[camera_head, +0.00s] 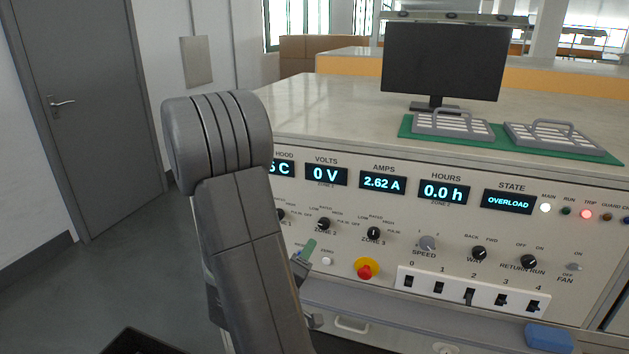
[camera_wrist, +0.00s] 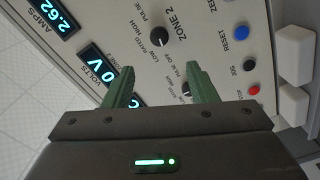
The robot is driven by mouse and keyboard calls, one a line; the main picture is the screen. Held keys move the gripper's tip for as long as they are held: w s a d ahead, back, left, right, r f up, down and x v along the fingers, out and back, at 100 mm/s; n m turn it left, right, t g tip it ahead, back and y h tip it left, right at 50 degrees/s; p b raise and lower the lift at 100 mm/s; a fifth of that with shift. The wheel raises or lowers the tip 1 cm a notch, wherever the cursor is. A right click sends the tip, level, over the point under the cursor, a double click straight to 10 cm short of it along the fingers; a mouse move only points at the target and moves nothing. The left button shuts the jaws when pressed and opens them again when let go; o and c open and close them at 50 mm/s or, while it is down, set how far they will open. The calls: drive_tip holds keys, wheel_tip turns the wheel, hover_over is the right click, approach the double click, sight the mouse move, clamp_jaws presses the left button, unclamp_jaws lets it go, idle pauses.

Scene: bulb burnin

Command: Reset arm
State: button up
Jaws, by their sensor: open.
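My arm rises in front of the control panel (camera_head: 330,245) in the head view and hides part of its left side. One green fingertip of my gripper (camera_head: 307,250) shows beside the arm, near the zone knobs. In the wrist view my gripper (camera_wrist: 155,88) has its two green fingers apart with nothing between them. The ZONE 2 knob (camera_wrist: 163,38) is ahead of the fingers. The fingers partly cover a smaller knob and the VOLTS display (camera_wrist: 100,68). I cannot tell whether a finger touches the panel.
The STATE display (camera_head: 507,201) reads OVERLOAD and the TRIP lamp (camera_head: 586,214) glows red. A red stop button (camera_head: 365,270) and a row of switches (camera_head: 470,296) sit low on the panel. A monitor (camera_head: 445,62) and two grey racks (camera_head: 452,124) stand on top. Floor at left is clear.

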sight(322, 225)
drive_tip(key=p+x, duration=0.1)
drive_tip(key=x, duration=1.1)
drive_tip(key=shift+w+d+f, duration=0.1)
drive_tip(key=shift+w, duration=0.1)
drive_tip(key=shift+s, duration=0.1)
